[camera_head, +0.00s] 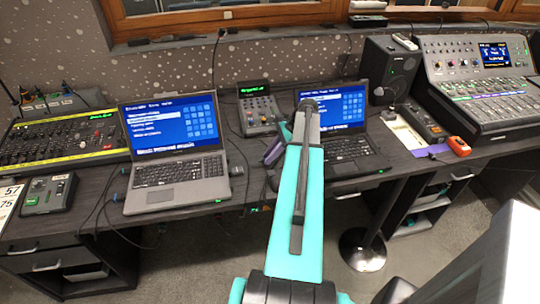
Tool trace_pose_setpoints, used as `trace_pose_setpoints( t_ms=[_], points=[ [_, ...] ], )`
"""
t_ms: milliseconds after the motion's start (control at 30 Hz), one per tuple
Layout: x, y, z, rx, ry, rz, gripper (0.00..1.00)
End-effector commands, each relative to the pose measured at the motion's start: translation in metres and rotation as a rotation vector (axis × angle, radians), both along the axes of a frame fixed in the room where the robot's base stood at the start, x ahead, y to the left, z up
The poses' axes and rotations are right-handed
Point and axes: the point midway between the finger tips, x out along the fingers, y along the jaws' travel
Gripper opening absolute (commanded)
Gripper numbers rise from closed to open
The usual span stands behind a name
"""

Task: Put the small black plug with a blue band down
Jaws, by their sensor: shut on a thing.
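My gripper (272,153) is at the far end of my teal arm, over the front part of the desk between the two laptops. The arm link hides part of it. It is shut, with the small black plug in its jaws, but the plug and its blue band are too small and hidden to make out. I cannot tell whether the plug touches the desk (215,207).
A grey laptop (175,170) stands left of my gripper, a black laptop (350,150) right. A small device with a green display (258,108) is behind. Cables hang at the desk's front edge. A mixing console (480,85) and an orange object (459,146) are right.

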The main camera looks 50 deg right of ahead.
Motion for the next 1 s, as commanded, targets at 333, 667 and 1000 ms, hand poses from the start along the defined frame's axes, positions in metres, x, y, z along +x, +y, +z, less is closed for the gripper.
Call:
trace_pose_setpoints(
  t_ms=[333,667,1000],
  points=[
    [0.0,0.0001,-0.0055,0.0,0.0,-0.001,0.0],
    [-0.0001,0.0,-0.0067,0.0,0.0,0.0,0.36],
    [0.0,0.0,-0.0019,0.0,0.0,0.0,0.36]
  ],
)
